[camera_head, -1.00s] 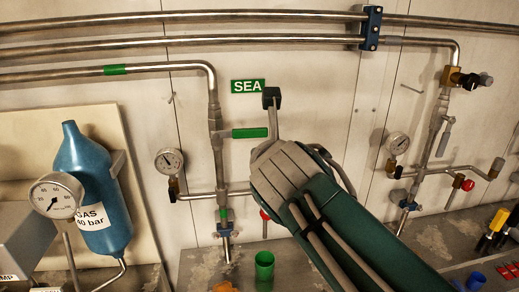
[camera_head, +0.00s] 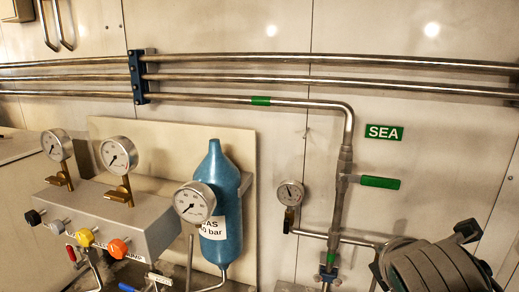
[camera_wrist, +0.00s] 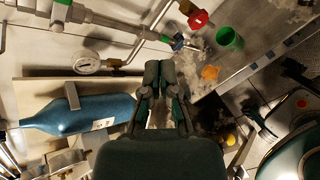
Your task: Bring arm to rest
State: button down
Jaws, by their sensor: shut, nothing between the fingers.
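My arm (camera_head: 435,268) shows only in part, at the lower right corner of the head view, right of the pipe under the SEA sign. My gripper (camera_wrist: 160,72) shows in the wrist view with its two dark fingers together, shut and empty. It hangs in front of the wall, near the blue bottle (camera_wrist: 70,113) and a round gauge (camera_wrist: 88,65). The gripper's tips are hidden in the head view.
A gauge panel (camera_head: 115,215) stands at the left. A green cup (camera_wrist: 229,38) and an orange piece (camera_wrist: 210,72) lie on the bench.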

jog(key=s+a+f+m+g+y, duration=0.2)
jog(key=f+m, duration=0.4)
jog(key=m, duration=0.5)
jog(key=s+a+f+m+g+y, duration=0.1)
jog(key=s+a+f+m+g, duration=0.2)
jog(key=s+f+m, duration=0.3)
jog(key=a+m, duration=0.1)
jog(key=m, duration=0.4)
jog(key=shift+s+f+y, duration=0.25)
jog(key=shift+s+y, duration=0.05)
jog(key=shift+y, duration=0.1)
